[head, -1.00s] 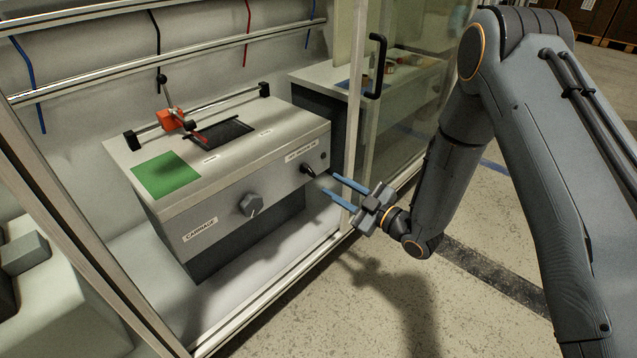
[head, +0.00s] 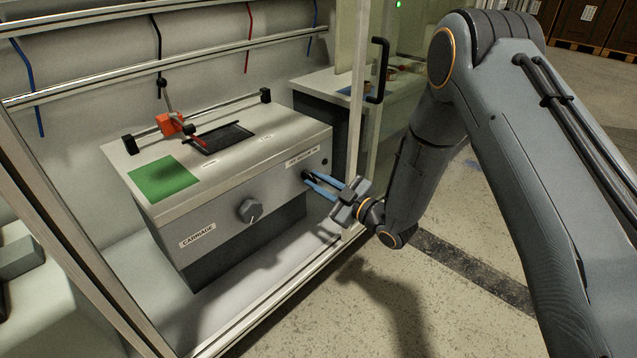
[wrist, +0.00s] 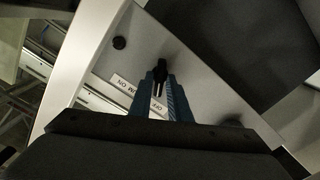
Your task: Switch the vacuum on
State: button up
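The vacuum switch is a small black lever (wrist: 160,70) on the front panel of the white carriage unit, near its right end. A label (wrist: 138,94) beside it shows "OFF" and "ON" in the wrist view. My gripper (head: 309,179) is at the switch, its blue fingers one on each side of the lever. In the wrist view, the fingers (wrist: 161,88) sit close against it with little gap. The fingers partly hide the lever, and I cannot tell which position it is in.
A dark knob (head: 249,211) is on the same panel, left of the switch. A small black button (head: 324,161) is to its upper right. The cabinet's glass door with a black handle (head: 379,70) stands close behind my arm. A green pad (head: 163,178) lies on top of the unit.

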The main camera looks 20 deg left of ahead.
grip_shut()
jog(key=shift+m, duration=0.3)
jog(key=m+p, duration=0.3)
jog(key=m, duration=0.1)
jog(key=m+p, duration=0.2)
jog(key=m, duration=0.2)
jog(key=shift+f+m+p, duration=0.1)
jog(key=shift+m+p, duration=0.65)
jog(key=shift+m, duration=0.95)
jog(key=shift+s, duration=0.1)
jog(key=shift+o, duration=2.1)
grip_release()
